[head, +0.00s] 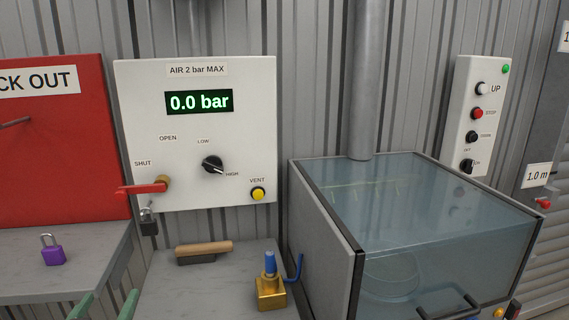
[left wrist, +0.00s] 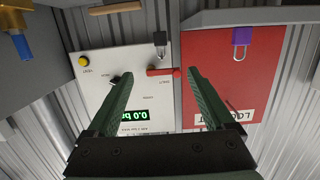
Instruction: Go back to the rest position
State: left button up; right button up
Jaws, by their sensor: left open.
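My left gripper (head: 103,306) shows at the bottom left of the head view, with two green fingers apart. In the left wrist view the same gripper (left wrist: 158,76) is open, with nothing held between its fingers. The panel and its red valve handle (left wrist: 163,71) appear beyond the fingers, upside down. In the head view the red handle (head: 142,189) lies level at SHUT, with a dark padlock (head: 148,222) hanging below it. The air panel (head: 240,130) reads 0.0 bar. My right gripper is not in view.
A purple padlock (head: 53,252) stands on the left grey shelf, before the red lockout board (head: 50,150). A wooden-handled brush (head: 204,251) and a brass block with a blue top (head: 270,290) sit on the middle bench. A clear-lidded tank (head: 440,205) stands right, beside a button box (head: 477,115).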

pick_arm(q)
jog(key=s+d+f+m+g+h+p, duration=0.2)
jog(key=d+f, duration=0.1)
jog(key=f, duration=0.4)
jog(key=s+d+f+m+g+h+p, duration=0.15)
jog(key=d+f, duration=0.25)
jog(key=f, duration=0.4)
jog(key=s+d+f+g+h+p, duration=0.1)
jog(key=s+d+f, duration=0.3)
jog(key=s+f, duration=0.2)
jog(key=s+d+f+m+g+h+p, duration=0.1)
jog(key=s+d+f+g+p, duration=0.1)
jog(key=s+d+f, duration=0.2)
jog(key=s+f, duration=0.2)
jog(key=s, duration=0.1)
jog(key=shift+s+f, duration=0.2)
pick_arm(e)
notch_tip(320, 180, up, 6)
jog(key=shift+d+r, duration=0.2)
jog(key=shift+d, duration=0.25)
